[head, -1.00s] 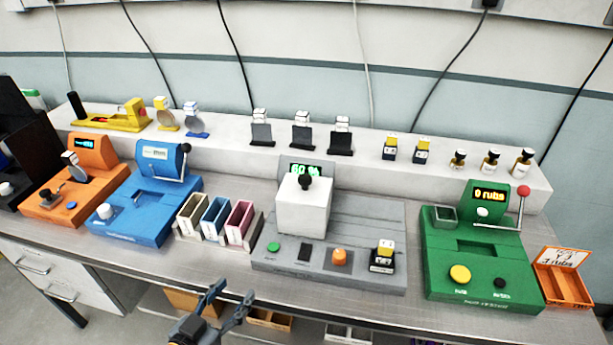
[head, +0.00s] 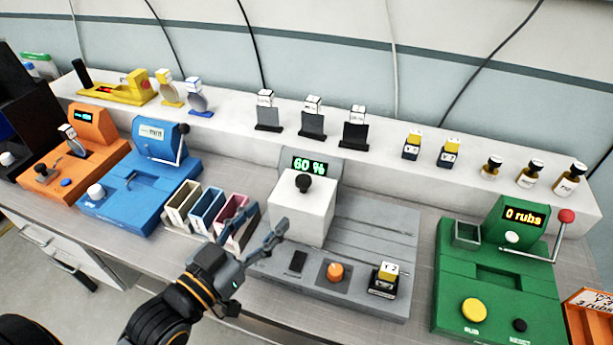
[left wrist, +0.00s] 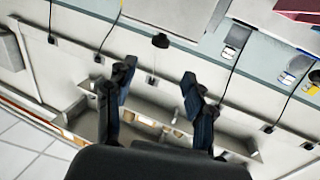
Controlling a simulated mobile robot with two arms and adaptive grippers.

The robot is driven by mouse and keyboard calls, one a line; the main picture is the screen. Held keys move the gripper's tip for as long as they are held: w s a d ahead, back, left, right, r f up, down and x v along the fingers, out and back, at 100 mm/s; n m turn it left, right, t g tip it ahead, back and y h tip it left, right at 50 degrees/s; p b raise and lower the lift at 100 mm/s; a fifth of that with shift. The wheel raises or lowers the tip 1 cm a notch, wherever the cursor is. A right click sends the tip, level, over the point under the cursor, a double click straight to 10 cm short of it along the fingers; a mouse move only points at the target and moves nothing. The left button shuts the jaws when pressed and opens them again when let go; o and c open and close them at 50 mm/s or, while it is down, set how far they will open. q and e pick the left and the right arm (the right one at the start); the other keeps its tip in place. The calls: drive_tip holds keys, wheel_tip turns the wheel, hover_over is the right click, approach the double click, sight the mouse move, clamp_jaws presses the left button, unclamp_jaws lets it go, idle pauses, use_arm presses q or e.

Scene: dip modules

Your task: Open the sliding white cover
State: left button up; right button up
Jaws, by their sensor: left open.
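The sliding white cover (head: 292,214) is a white block with a black knob (head: 303,183) on top. It sits at the left part of the grey module (head: 375,238), in front of a display reading 60 %. Grooves run along the module's top to the right of the cover. My left gripper (head: 264,222) is open and empty, just left and in front of the cover, over the module's front left corner. It hides the green button there. In the left wrist view its two fingers (left wrist: 157,80) are spread apart with nothing between them. My right gripper is not in view.
The grey module's front carries a black switch (head: 298,261), an orange knob (head: 335,272) and a yellow-topped block (head: 387,277). Small open boxes (head: 181,203) stand left of it, beside a blue module (head: 130,205). A green module (head: 480,280) stands right. A white ledge runs behind.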

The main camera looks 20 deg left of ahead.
sight(298, 184)
use_arm(q)
drive_tip(key=p+x, duration=0.2)
drive_tip(key=x, duration=0.9)
drive_tip(key=shift+w+d, duration=0.1)
drive_tip(key=shift+w, duration=0.25)
drive_tip(key=shift+w+d+p, duration=0.1)
drive_tip(key=shift+w+p, duration=0.15)
drive_tip(key=shift+p, duration=0.05)
drive_tip(key=shift+w, duration=0.1)
clamp_jaws()
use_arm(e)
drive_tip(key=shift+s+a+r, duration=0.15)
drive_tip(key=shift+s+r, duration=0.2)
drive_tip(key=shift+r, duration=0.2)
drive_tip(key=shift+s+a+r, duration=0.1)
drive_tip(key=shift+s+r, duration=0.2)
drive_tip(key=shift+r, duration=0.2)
